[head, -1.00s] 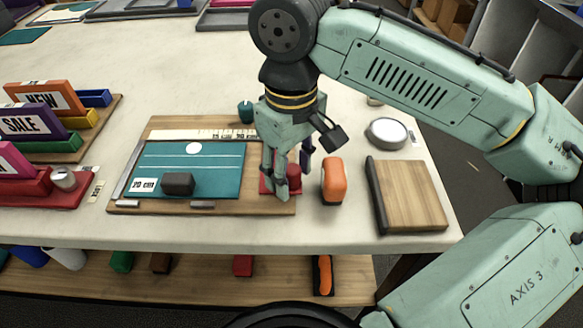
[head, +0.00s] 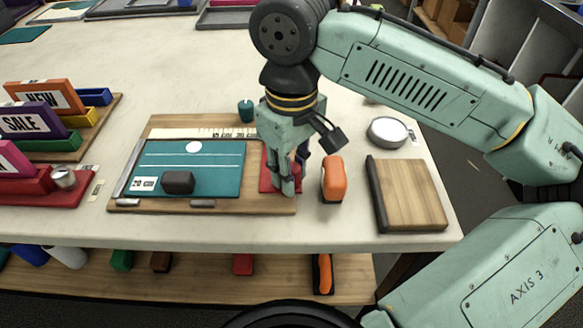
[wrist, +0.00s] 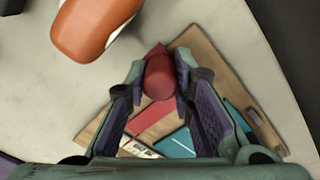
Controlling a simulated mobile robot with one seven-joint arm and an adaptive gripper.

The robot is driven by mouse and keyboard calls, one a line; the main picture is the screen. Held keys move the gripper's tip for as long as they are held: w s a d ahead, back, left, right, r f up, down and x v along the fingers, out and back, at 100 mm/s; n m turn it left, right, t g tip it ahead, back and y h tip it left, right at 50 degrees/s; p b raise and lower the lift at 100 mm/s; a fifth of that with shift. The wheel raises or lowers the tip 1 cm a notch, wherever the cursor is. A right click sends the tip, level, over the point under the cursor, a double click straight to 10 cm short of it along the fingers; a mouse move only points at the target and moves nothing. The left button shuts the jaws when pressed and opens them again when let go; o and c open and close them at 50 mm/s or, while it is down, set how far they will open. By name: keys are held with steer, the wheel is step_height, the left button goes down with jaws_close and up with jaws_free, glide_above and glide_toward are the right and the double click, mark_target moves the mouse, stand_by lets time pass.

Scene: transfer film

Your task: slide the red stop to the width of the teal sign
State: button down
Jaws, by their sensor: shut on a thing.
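The teal sign (head: 220,180) lies flat on a wooden board (head: 125,204) with a dark block (head: 178,183) resting on it. My gripper also shows in the head view (head: 288,185).
An orange-and-black tool (head: 333,179) stands just right of my gripper. A wooden block (head: 412,195) and a round white-topped item (head: 388,132) are farther right. A ruled strip (head: 190,134) runs along the board's back. Sign stands fill the left of the table.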

mark_target(270, 184)
stand_by(0.4)
steer(key=shift+a+p, duration=0.45)
steer(key=shift+a, duration=1.35)
steer(key=c, duration=1.4)
jaws_free()
steer(key=shift+o, duration=0.2)
step_height(270, 184, up, 12)
steer(key=shift+s, duration=0.1)
